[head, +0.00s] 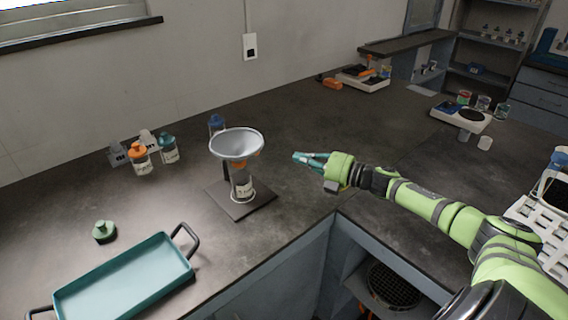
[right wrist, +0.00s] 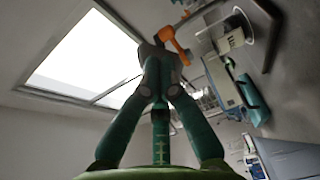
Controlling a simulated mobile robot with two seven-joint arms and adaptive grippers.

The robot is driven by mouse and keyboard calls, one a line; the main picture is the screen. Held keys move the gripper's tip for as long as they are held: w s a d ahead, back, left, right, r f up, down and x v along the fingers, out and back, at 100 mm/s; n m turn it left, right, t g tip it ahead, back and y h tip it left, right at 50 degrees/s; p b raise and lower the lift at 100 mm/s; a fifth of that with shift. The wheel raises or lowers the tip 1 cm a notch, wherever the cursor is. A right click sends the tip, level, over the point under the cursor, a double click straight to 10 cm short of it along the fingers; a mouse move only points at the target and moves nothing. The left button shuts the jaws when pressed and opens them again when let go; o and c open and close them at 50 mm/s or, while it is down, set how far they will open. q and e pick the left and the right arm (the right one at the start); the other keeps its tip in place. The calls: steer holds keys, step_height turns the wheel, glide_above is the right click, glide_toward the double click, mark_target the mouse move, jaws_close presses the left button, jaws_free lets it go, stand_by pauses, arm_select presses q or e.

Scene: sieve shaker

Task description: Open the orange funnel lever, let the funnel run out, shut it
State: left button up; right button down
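A grey funnel (head: 237,144) stands in a holder on a dark base plate (head: 250,206), right of the middle of the counter's left part. A labelled clear jar (head: 243,188) is beneath it. Some orange of the lever (head: 240,165) shows under the funnel's bowl; the orange lever (right wrist: 171,39) also shows in the right wrist view, just beyond the fingertips. My right gripper (head: 295,158) is right of the funnel, with a gap between them. Its teal fingers (right wrist: 157,52) come together at the tips, with nothing seen between them. My left gripper is not in view. The funnel's contents cannot be made out.
A teal tray (head: 125,283) with dark handles lies at the front left, with a green-capped item (head: 104,231) behind it. Orange-capped (head: 140,157) and teal-capped (head: 168,149) bottles stand left of the funnel. A balance (head: 462,116) stands further right.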

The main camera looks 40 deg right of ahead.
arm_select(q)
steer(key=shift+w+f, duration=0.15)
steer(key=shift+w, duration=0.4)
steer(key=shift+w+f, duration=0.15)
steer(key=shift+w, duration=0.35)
arm_select(e)
steer(key=s+d, duration=0.2)
steer(key=shift+d+r, duration=0.1)
steer(key=shift+d, duration=0.3)
